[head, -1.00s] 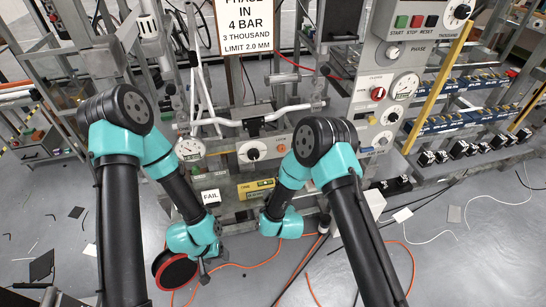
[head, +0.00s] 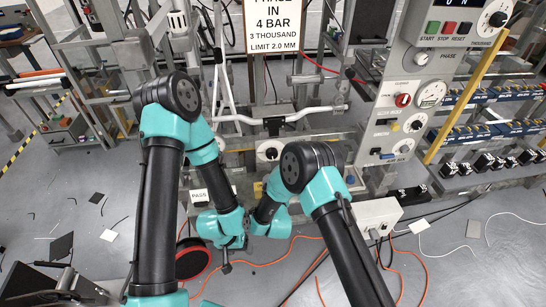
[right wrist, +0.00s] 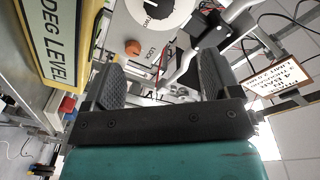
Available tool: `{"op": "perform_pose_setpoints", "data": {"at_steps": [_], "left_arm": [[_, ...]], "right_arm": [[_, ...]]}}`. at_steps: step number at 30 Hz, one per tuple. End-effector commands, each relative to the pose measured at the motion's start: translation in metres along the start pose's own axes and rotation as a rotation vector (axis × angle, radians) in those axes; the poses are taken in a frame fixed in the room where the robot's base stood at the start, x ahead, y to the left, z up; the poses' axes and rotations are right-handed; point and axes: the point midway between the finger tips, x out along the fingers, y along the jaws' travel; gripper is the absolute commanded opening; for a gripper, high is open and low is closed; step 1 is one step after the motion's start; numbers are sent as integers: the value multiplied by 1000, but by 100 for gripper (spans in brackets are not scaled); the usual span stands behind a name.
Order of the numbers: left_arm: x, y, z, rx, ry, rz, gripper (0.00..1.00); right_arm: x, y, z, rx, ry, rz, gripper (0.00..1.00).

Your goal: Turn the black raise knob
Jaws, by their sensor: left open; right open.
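Several knobs show on the grey control column (head: 400,115) in the head view, with a small dark knob (head: 375,151) low on it. Its label is too small to read, so I cannot tell whether it is the black raise knob. My left gripper (head: 226,267) hangs low, in front of the bench, and is open and away from the column. My right arm bends left at the bench front; its gripper is hidden in the head view. In the right wrist view my right gripper (right wrist: 160,85) is open and empty. An orange knob (right wrist: 132,47) shows beyond its fingers.
A white dial (right wrist: 158,12) is beside the orange knob. A yellow level sign (right wrist: 60,40) is close to the right gripper. The column also carries a red knob (head: 403,100) and a gauge (head: 430,94).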

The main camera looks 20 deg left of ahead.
Motion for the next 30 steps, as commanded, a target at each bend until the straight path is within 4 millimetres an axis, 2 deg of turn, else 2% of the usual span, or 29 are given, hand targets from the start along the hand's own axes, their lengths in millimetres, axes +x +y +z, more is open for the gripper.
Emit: {"op": "perform_pose_setpoints", "data": {"at_steps": [18, 30], "left_arm": [[0, 0, 0, 0, 0, 0, 63], [0, 0, 0, 0, 0, 0, 63]], "right_arm": [[97, 1, -1, 0, 2, 0, 83], [146, 1, 0, -1, 1, 0, 83]]}}
